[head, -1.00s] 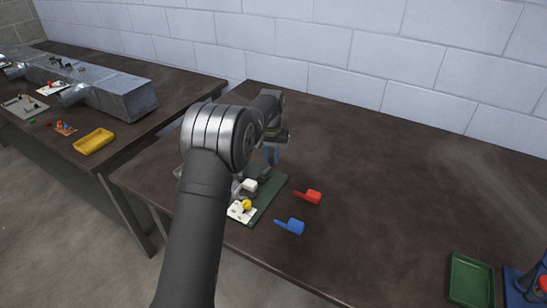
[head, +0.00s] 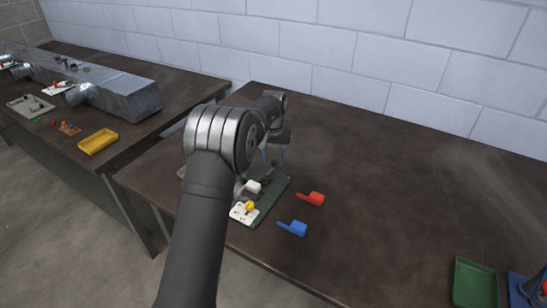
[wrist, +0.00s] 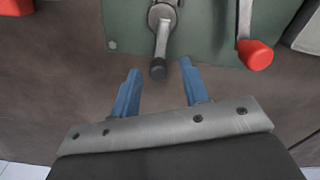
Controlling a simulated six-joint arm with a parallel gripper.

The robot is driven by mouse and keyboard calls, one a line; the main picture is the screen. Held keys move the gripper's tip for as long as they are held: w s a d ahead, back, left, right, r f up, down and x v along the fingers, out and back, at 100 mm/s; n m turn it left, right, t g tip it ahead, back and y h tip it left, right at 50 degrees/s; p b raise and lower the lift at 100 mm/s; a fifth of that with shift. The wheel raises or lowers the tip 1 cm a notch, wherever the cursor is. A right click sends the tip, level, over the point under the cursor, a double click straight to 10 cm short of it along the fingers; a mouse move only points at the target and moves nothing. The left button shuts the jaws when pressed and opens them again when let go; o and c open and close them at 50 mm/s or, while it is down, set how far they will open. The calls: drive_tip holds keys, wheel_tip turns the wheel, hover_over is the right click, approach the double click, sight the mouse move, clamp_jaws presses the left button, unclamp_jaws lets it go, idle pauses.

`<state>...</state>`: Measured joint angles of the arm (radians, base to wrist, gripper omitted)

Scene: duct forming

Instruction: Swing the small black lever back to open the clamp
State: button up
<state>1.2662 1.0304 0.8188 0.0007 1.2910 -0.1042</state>
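In the wrist view the small black lever is a short metal arm with a black knob (wrist: 158,68), pivoting on a round metal post on the green plate (wrist: 205,35). My gripper (wrist: 159,66) is open. Its two blue fingertips lie on either side of the black knob, with a gap on each side and no visible contact. A second metal lever with a red grip (wrist: 256,54) is to the right of the fingers. In the head view my gripper (head: 274,156) hangs over the far part of the green plate (head: 274,192); my arm hides much of the clamp.
A white block (head: 252,187) and a yellow knob (head: 250,205) on a white plate are on the near part. A red piece (head: 315,198) and a blue piece (head: 296,228) lie to the right. A green tray (head: 474,283) is at lower right. The table's middle is clear.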

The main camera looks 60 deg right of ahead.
sight(274, 160)
wheel_tip(274, 160, up, 17)
drive_tip(key=shift+r, duration=0.2)
idle(0.4)
drive_tip(key=shift+f, duration=0.15)
idle(0.4)
wheel_tip(274, 160, down, 17)
drive_tip(key=shift+f, duration=0.1)
idle(0.5)
wheel_tip(274, 160, up, 17)
wheel_tip(274, 160, down, 17)
drive_tip(key=shift+s+f, duration=0.1)
drive_tip(key=shift+s+a+m, duration=0.1)
drive_tip(key=shift+s+m, duration=0.25)
drive_tip(key=shift+m, duration=0.45)
drive_tip(key=shift+s+m, duration=0.3)
drive_tip(key=shift+m, duration=0.5)
